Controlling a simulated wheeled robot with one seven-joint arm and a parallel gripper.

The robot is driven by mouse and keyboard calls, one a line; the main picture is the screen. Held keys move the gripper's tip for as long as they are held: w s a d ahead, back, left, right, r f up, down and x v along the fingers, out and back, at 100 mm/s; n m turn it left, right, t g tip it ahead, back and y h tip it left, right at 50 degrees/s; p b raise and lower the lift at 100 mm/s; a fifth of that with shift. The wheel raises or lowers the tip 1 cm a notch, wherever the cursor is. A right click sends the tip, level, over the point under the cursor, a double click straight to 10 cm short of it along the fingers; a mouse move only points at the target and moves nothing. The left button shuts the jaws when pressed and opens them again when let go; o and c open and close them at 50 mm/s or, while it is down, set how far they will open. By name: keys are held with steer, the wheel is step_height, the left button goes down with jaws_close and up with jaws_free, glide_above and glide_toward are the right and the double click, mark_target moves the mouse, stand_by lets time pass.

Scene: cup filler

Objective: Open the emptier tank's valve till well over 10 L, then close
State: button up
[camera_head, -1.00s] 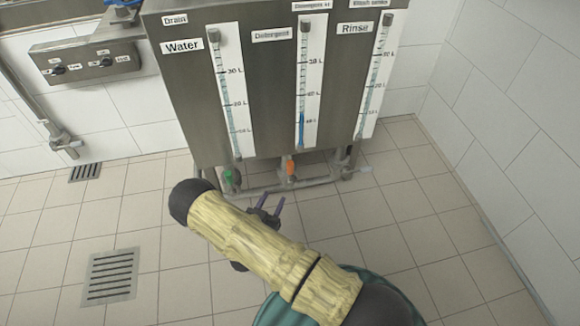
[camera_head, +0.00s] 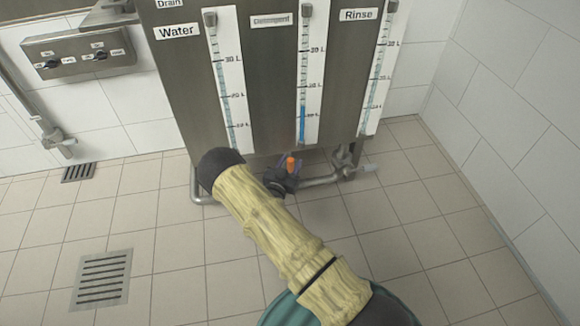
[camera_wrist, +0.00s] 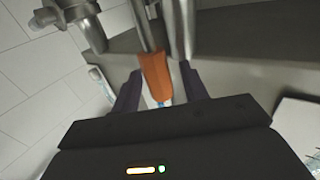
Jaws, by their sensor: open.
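The steel tank unit has gauges for Water (camera_head: 222,80), Detergent (camera_head: 304,75) and Rinse (camera_head: 378,75). An orange valve handle (camera_head: 291,165) is under the Detergent gauge. My gripper (camera_head: 284,178) is open at this handle. In the wrist view the orange handle (camera_wrist: 155,76) lies between my two apart fingers (camera_wrist: 160,90); contact cannot be told. The green handle is hidden behind my arm.
A pipe (camera_head: 320,181) with fittings runs low under the tanks. A control box (camera_head: 80,55) with knobs is on the left wall. Floor drains (camera_head: 101,280) lie at left. The tiled floor to the right is clear.

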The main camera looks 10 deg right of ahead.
steer(key=shift+w+d+r, duration=0.1)
steer(key=shift+w+d, duration=0.05)
steer(key=shift+w, duration=0.05)
steer(key=shift+c, duration=0.4)
jaws_close()
steer(key=shift+p, duration=0.3)
